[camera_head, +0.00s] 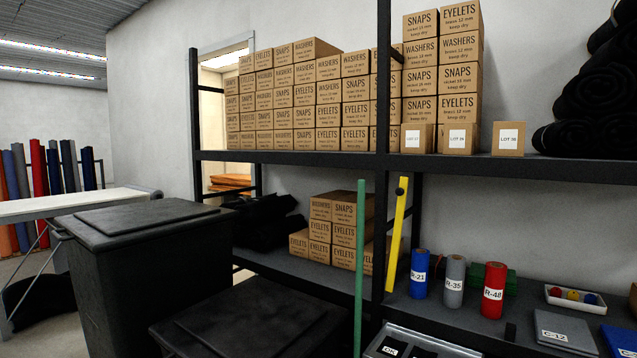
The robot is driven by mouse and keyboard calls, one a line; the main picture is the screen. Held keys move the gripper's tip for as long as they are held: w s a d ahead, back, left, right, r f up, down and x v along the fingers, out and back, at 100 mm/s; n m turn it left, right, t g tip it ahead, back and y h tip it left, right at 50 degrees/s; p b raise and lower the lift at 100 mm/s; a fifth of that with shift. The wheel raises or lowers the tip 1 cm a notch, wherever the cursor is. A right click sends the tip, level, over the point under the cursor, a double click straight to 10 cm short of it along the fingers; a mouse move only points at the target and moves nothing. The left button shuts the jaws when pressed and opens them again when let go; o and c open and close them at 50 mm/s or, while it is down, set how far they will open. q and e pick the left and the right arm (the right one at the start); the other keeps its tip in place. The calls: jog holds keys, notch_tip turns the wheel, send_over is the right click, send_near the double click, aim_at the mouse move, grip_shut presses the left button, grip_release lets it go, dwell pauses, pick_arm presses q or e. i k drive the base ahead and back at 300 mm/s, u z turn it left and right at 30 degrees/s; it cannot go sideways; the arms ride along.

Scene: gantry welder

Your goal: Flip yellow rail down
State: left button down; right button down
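The yellow rail (396,240) stands nearly upright in the middle right of the head view, leaning slightly with its top to the right. A dark round knob shows near its upper end. Its lower end reaches the level of the lower shelf, close to the black rack post. Neither of my grippers is in view.
A green upright pole (360,265) stands left of the rail. Blue (419,274), grey (454,281) and red (493,290) rolls stand on the lower shelf to its right. Cartons (333,232) are stacked behind. Black bins (145,265) fill the lower left.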

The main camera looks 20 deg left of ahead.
aim_at(401, 192)
jog(key=u, duration=0.85)
jog(key=i, duration=0.5)
